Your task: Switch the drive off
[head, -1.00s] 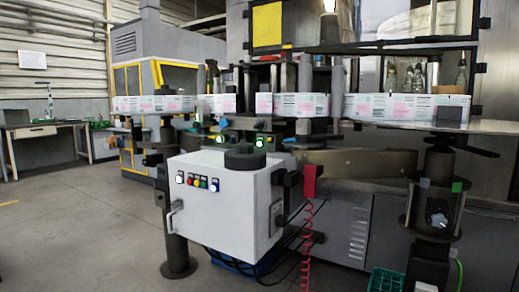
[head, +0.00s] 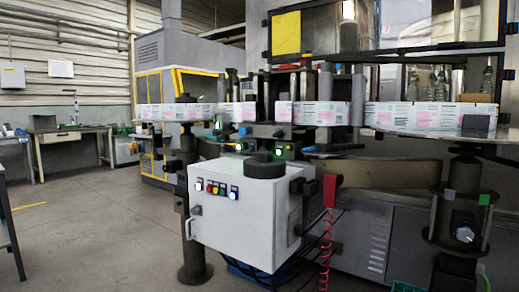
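A white control box (head: 238,217) stands at the centre of the head view, mounted on the labelling machine. The end buttons look lit. A dark handle or switch lever (head: 191,222) sits on the left edge of the box's front. A black round knob-like part (head: 254,167) is on top. I cannot tell which control belongs to the drive. Neither of my grippers is in view.
A label strip (head: 320,113) runs across the machine above the box. A red part with a coiled red hose (head: 326,235) hangs right of the box. A dark post (head: 194,250) stands below left. A workbench (head: 70,132) is at the back left; the floor there is clear.

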